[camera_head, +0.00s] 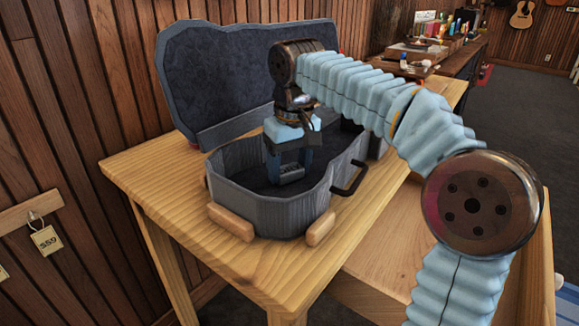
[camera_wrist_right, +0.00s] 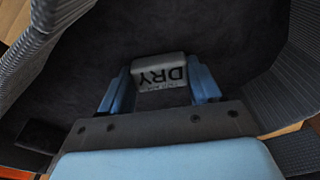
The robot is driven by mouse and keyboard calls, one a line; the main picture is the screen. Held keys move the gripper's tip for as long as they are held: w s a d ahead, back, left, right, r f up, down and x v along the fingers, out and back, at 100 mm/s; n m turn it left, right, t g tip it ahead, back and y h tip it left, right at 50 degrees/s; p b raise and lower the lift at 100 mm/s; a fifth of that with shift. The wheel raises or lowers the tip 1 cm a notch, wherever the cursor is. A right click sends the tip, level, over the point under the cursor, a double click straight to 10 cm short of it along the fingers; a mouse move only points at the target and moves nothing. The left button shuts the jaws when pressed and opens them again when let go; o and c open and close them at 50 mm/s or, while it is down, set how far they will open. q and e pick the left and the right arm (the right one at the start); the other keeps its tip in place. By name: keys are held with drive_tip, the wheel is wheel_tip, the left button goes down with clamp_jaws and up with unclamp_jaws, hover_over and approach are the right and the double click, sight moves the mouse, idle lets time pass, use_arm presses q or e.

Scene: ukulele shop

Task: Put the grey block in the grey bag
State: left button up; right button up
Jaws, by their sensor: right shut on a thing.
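The grey bag (camera_head: 262,209) is an open ukulele-shaped case with a dark lining, its lid (camera_head: 225,85) raised behind it. My right gripper (camera_head: 290,174) reaches down inside the case. The block (camera_head: 291,179) shows low between the blue fingers, above the dark lining. I cannot tell whether it touches the case floor. In the right wrist view the case wall (camera_wrist_right: 301,66) shows at the side. My left gripper is not in view.
The case rests on a light wooden table (camera_head: 160,165), with small wooden blocks (camera_head: 232,222) at its front and a dark handle (camera_head: 350,179) on its right. A slatted wall (camera_head: 75,110) is close on the left. A cluttered bench (camera_head: 455,60) stands further back.

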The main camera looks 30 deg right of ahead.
sight(293, 171)
drive_tip(key=shift+f, duration=0.1)
drive_tip(key=o, duration=1)
drive_tip(key=shift+o, duration=0.2)
wheel_tip(293, 171, up, 12)
drive_tip(key=s+p, duration=0.1)
drive_tip(key=p, duration=0.2)
drive_tip(key=shift+s, duration=0.25)
